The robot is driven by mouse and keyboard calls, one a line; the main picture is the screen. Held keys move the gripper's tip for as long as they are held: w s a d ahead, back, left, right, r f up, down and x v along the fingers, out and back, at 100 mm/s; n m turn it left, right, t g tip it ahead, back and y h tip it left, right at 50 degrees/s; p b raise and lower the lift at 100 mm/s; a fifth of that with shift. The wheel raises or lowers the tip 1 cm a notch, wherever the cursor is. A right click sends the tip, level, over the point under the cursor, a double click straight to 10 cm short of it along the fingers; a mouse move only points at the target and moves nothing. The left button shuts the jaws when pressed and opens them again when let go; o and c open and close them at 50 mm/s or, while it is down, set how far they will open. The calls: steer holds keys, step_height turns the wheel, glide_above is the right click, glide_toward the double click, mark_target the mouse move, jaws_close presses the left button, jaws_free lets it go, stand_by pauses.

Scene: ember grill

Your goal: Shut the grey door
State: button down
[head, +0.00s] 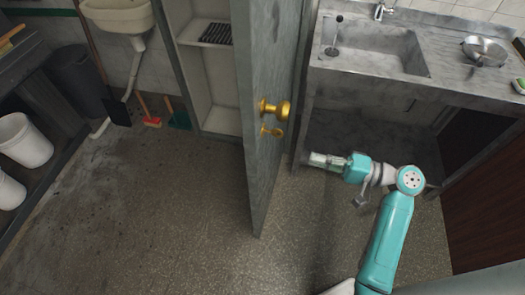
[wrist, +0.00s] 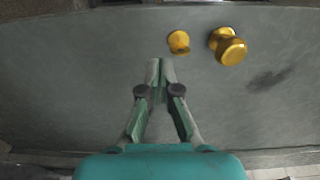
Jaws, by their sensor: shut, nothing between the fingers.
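The grey door (head: 269,65) stands open in the middle of the head view, its free edge toward me. It has a round brass knob (head: 282,110) with a small brass lock fitting (head: 272,131) below it. In the wrist view the grey door face (wrist: 80,70) fills most of the picture, with the knob (wrist: 229,47) and the lock fitting (wrist: 179,42) at the upper right. My gripper (head: 313,160) is shut and empty, to the right of the door and lower than the knob. In the wrist view its fingertips (wrist: 160,62) point at the door face; I cannot tell whether they touch it.
A steel sink counter (head: 350,85) stands at the back right. Shelves (head: 208,38) stand behind the door on the left. A white basin (head: 118,15), a dark bin (head: 77,78) and white buckets (head: 24,140) are farther left. The floor (head: 170,200) left of the door is clear.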

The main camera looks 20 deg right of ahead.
glide_toward(259, 146)
steer(key=x, duration=0.7)
steer(key=shift+w, duration=0.1)
stand_by(0.3)
steer(key=shift+a, duration=0.1)
